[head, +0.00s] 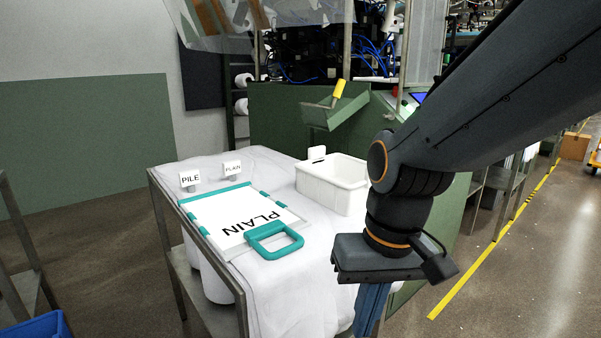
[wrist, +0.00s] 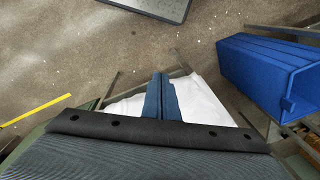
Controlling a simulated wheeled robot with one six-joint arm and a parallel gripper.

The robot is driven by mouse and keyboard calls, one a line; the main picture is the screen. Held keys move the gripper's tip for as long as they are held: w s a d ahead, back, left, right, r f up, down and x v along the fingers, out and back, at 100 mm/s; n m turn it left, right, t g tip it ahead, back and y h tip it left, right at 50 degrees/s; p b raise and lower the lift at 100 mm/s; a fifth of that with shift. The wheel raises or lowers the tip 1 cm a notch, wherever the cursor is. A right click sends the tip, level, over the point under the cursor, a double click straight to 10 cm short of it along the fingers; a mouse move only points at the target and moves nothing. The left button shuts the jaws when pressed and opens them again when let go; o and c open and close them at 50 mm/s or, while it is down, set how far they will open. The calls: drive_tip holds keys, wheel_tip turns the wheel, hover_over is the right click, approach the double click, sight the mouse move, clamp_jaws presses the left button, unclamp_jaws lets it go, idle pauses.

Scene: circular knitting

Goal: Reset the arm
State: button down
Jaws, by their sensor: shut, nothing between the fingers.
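My gripper (head: 369,318) hangs from my arm at the right of the head view, in front of the near right corner of the cloth-covered table (head: 284,312). Its blue fingers point down and the tips run near the bottom edge of the picture. In the wrist view my gripper (wrist: 160,90) shows its two blue fingers side by side, shut and empty. The white cloth shows on both sides of them. I cannot tell how far the fingertips are from the cloth.
A teal-framed board marked PLAIN (head: 232,215) lies on the table. Small PILE (head: 190,178) and PLAIN (head: 233,169) signs stand at the back left. A blue crate (wrist: 262,75) is at the right in the wrist view.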

drive_tip(key=a+f+n+b, duration=0.2)
drive_tip(key=a+f+b, duration=0.25)
drive_tip(key=f, duration=0.35)
drive_tip(key=a+f+n+b, duration=0.2)
drive_tip(key=a+f+b, duration=0.25)
drive_tip(key=f, duration=0.25)
drive_tip(key=s+d+r+m+h+p, duration=0.1)
drive_tip(key=d+r+m+p, duration=0.4)
drive_tip(key=d+r+p, duration=1.3)
wheel_tip(320, 180, up, 4)
drive_tip(key=p, duration=0.6)
drive_tip(key=shift+s+d+r+m+p, duration=0.2)
drive_tip(key=shift+s+d+m+p, duration=0.1)
drive_tip(key=shift+d+p, duration=0.1)
